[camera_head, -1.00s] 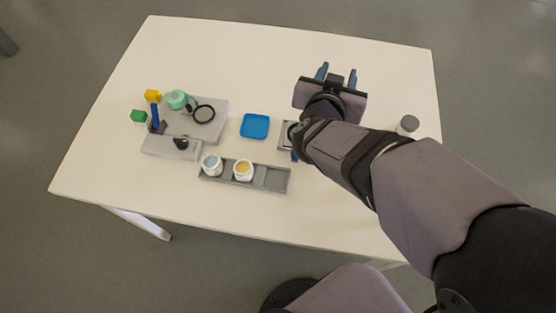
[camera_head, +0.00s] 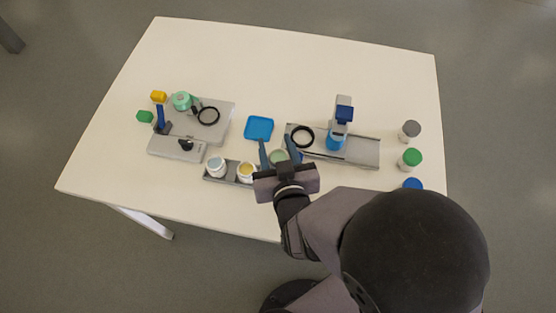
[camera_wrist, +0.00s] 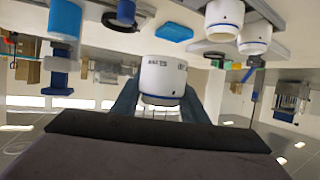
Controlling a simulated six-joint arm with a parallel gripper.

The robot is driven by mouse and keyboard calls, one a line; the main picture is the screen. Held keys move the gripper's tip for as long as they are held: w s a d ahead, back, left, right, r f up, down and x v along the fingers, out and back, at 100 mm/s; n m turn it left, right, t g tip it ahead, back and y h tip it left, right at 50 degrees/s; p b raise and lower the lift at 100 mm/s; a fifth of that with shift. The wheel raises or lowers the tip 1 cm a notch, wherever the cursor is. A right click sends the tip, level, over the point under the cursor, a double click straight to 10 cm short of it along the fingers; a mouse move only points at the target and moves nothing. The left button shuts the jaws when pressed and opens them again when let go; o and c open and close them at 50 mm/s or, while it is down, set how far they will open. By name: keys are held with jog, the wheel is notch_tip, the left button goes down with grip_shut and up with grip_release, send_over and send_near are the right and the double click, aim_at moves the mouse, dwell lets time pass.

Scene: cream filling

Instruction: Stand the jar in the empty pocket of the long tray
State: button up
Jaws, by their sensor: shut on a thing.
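My gripper (camera_head: 278,153) is shut on a white jar with a pale green top (camera_head: 278,157). The held jar (camera_wrist: 162,78) fills the middle of the wrist view between the blue fingers, apart from the table. The long grey tray (camera_head: 228,182) lies just left of my gripper. It holds a white jar with pale blue filling (camera_head: 216,165) and a white jar with yellow filling (camera_head: 246,170). Both jars also show at the upper right of the wrist view (camera_wrist: 225,18). My gripper hides the tray's right end and its pocket in the head view.
A blue square dish (camera_head: 259,128) lies behind the tray. A grey station with a blue-topped post (camera_head: 360,150) stands to the right, another grey station (camera_head: 178,149) to the left. Grey (camera_head: 410,130), green (camera_head: 411,158) and blue (camera_head: 412,184) lidded jars line the right edge.

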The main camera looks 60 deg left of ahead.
aim_at(276, 158)
jog(key=shift+f, duration=2.95)
jog(key=shift+f, duration=0.15)
jog(key=shift+f+p, duration=0.45)
jog(key=shift+f, duration=1.25)
jog(key=shift+f, duration=0.15)
jog(key=o, duration=0.8)
